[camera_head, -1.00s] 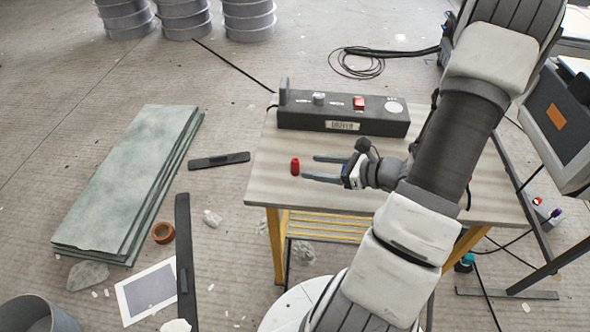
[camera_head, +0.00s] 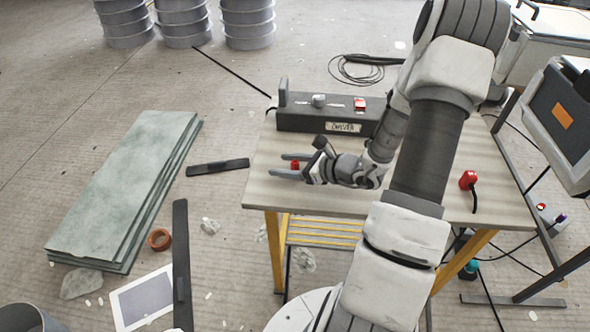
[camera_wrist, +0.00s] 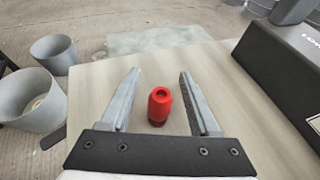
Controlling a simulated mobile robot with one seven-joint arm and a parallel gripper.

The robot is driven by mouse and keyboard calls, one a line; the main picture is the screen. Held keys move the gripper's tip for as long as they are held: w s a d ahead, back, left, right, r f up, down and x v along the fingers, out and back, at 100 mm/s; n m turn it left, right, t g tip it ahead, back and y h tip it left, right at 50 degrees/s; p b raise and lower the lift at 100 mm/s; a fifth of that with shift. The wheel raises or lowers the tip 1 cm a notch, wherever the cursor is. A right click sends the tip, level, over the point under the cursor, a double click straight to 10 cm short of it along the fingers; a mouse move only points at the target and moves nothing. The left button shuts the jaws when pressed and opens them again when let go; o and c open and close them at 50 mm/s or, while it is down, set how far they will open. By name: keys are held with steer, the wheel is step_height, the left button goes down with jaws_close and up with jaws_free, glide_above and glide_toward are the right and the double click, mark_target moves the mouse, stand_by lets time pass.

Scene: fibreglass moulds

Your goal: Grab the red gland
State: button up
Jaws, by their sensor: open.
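The red gland (camera_wrist: 159,104) is a small red cylinder with a hole in its top. It stands upright on the wooden table between the two open fingers of my gripper (camera_wrist: 160,90) in the wrist view, with a gap on each side. In the head view the gland (camera_head: 295,165) shows between the fingers of my gripper (camera_head: 284,165), near the table's left side. Nothing is held.
The table (camera_head: 262,190) also bears a dark control box (camera_head: 330,118) behind the gripper and a red part with a cable (camera_head: 467,180) at the right. Grey-green sheets (camera_head: 130,190) lie on the floor at left. The tabletop's front left is clear.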

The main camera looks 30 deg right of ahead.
steer(key=shift+c, duration=0.3)
jaws_close()
steer(key=shift+r, duration=0.15)
